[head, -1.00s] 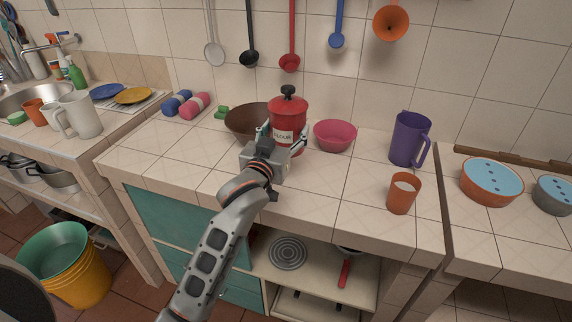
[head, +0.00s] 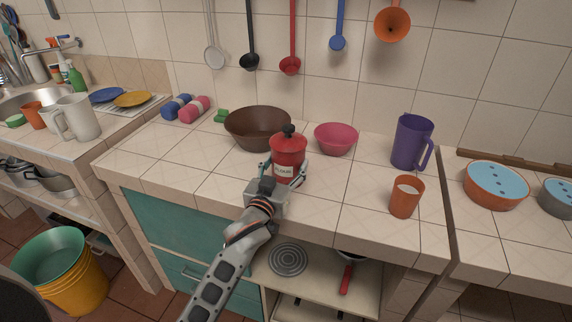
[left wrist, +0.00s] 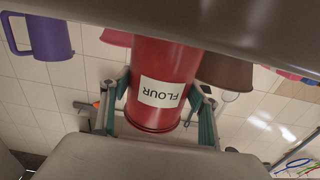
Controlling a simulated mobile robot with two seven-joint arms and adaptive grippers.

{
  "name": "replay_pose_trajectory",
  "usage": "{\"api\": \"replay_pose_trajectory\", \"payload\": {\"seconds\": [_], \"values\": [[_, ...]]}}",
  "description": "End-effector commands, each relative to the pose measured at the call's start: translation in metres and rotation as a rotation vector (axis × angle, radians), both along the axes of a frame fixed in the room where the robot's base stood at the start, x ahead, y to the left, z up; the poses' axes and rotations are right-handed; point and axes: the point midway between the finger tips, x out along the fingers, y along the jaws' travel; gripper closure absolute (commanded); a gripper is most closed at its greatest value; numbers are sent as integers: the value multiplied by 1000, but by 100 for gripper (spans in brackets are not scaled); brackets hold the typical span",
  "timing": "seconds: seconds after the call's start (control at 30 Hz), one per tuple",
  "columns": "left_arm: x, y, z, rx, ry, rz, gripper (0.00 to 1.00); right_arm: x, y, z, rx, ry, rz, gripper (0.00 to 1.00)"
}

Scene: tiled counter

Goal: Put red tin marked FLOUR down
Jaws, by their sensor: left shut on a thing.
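The red tin marked FLOUR (head: 289,150) is upright over the tiled counter (head: 330,197), in front of the brown bowl and the pink bowl. My left gripper (head: 284,174) is shut on it, with one finger on each side of its body. In the left wrist view the tin (left wrist: 165,75) appears upside down between the fingers (left wrist: 160,105), its label towards the camera. The end of the tin at the top of that view is cut off by a dark surface, so I cannot tell whether its base touches the counter. My right gripper is not in view.
A brown bowl (head: 258,127) and pink bowl (head: 336,138) stand behind the tin. An orange cup (head: 405,197) and purple jug (head: 411,143) stand to the right. Blue and pink rolls (head: 186,107) lie at the back left. Bare tiles lie left and right of the tin.

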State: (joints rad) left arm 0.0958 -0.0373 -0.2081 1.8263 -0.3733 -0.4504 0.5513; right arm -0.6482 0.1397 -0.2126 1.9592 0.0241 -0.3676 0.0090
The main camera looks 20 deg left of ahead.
Motion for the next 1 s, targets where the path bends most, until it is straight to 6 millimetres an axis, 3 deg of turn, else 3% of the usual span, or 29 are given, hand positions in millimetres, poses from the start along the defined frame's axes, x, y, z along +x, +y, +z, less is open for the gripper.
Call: {"api": "replay_pose_trajectory", "payload": {"seconds": [0.17,0.2,0.23,0.67,0.77,1.0], "values": [[0,0,-2,-2,-2,0,71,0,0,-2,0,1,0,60],[0,0,-3,0,0,0,30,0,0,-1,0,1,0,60],[0,0,-2,0,0,0,23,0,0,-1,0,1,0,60],[-2,0,1,0,0,0,23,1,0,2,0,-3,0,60],[-14,0,0,-1,1,0,23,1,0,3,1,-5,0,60],[-62,2,-1,-2,2,0,23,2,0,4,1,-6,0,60]]}}
